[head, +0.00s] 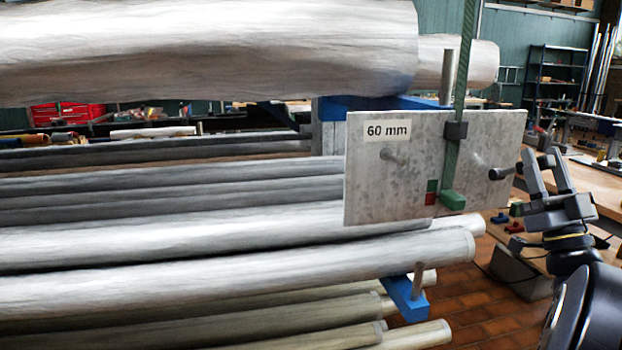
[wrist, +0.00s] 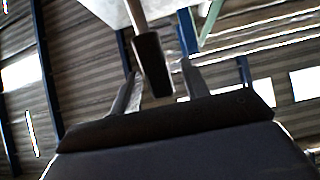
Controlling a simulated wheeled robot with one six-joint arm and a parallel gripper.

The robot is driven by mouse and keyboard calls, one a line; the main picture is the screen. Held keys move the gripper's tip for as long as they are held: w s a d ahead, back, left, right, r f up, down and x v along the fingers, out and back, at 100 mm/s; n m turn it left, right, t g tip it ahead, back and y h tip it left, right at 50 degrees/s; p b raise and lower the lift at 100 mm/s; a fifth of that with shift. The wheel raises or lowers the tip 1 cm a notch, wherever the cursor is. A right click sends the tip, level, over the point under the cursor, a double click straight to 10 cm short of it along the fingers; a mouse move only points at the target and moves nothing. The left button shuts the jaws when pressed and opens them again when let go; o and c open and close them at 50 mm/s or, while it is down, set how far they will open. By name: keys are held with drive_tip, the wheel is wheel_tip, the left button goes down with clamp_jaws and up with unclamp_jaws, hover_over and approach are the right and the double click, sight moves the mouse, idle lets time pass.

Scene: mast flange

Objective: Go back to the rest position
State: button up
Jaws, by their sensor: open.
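A grey metal plate (head: 400,195) labelled "60 mm" hangs at the end of the pipe rack in the head view. A bare grey peg (head: 393,155) sticks out of its left half, and a dark-tipped peg (head: 502,173) out of its right edge. My gripper (head: 546,168) is just right of that edge, its fingers pointing up. In the wrist view my gripper (wrist: 160,88) is open. A grey rod with a black end (wrist: 153,65) shows between the fingers, with gaps on both sides. I cannot tell its depth.
A green strap (head: 458,110) runs down across the plate. Long metal pipes (head: 220,230) fill the left on blue rack arms (head: 408,298). A wooden bench (head: 595,185) stands behind my arm at the right. Tiled floor (head: 490,295) shows below.

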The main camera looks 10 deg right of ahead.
drive_tip(key=shift+w+r+g+p, duration=0.55)
drive_tip(key=shift+r+g+p, duration=0.35)
drive_tip(key=shift+p, duration=2.05)
drive_tip(key=shift+w+r+g+p, duration=0.55)
drive_tip(key=shift+r+g+p, duration=0.35)
drive_tip(key=shift+p, duration=2)
drive_tip(key=shift+w+a+g+p, duration=0.1)
drive_tip(key=shift+w+g+p, duration=0.3)
drive_tip(key=shift+p, duration=0.6)
drive_tip(key=shift+g+p, duration=0.3)
drive_tip(key=shift+p, duration=0.05)
